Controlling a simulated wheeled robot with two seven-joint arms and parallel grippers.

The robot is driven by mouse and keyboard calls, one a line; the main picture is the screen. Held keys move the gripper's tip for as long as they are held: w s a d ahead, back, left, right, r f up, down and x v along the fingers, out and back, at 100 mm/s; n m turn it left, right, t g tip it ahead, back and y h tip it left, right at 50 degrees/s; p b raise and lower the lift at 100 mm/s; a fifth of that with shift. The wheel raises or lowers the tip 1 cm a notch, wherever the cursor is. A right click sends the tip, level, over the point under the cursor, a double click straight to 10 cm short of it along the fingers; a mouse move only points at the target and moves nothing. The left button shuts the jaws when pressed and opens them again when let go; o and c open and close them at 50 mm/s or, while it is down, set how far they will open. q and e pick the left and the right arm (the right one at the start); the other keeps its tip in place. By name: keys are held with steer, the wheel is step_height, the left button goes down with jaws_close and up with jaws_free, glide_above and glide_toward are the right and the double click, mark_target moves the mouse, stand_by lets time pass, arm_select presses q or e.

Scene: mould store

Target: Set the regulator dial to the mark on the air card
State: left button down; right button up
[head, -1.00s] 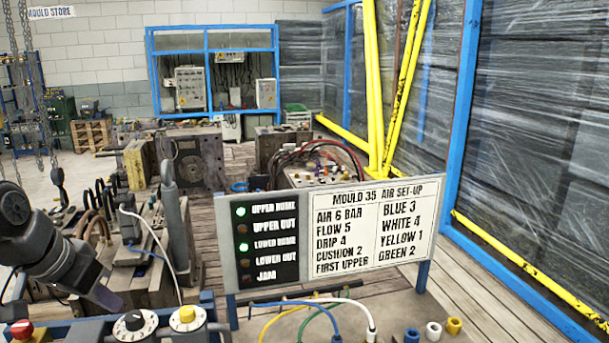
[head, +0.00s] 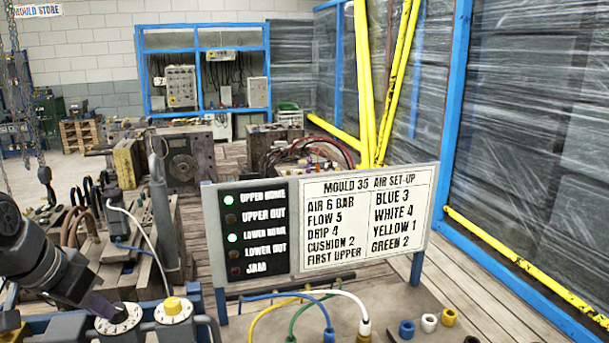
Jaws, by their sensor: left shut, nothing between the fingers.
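The air card (head: 366,218) is the white right part of an upright board; it reads "AIR 6 BAR" among its lines. A dial with a white marked face and black knob (head: 118,320) is at the bottom left, likely the regulator dial; its label does not show. My left gripper (head: 102,306) is shut and empty. Its tip is at the dial's upper left and overlaps the edge of the face; I cannot tell whether it touches. The dial's setting is too small to read. My right gripper is not in view.
A yellow-capped knob (head: 173,306) stands just right of the dial. The lamp panel (head: 257,232) has two green lamps lit. Blue, green, yellow and white hoses (head: 290,297) arch in front of the board. Coloured fittings (head: 429,322) stand at the lower right.

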arm_select(q)
steer(key=shift+f+b, duration=0.65)
steer(key=shift+f, duration=0.6)
steer(key=shift+w+a+r, duration=0.1)
steer(key=shift+a, duration=0.6)
steer(key=shift+w+a, duration=0.15)
steer(key=shift+a, duration=0.4)
steer(key=shift+s+a, duration=0.2)
stand_by(0.4)
stand_by(0.3)
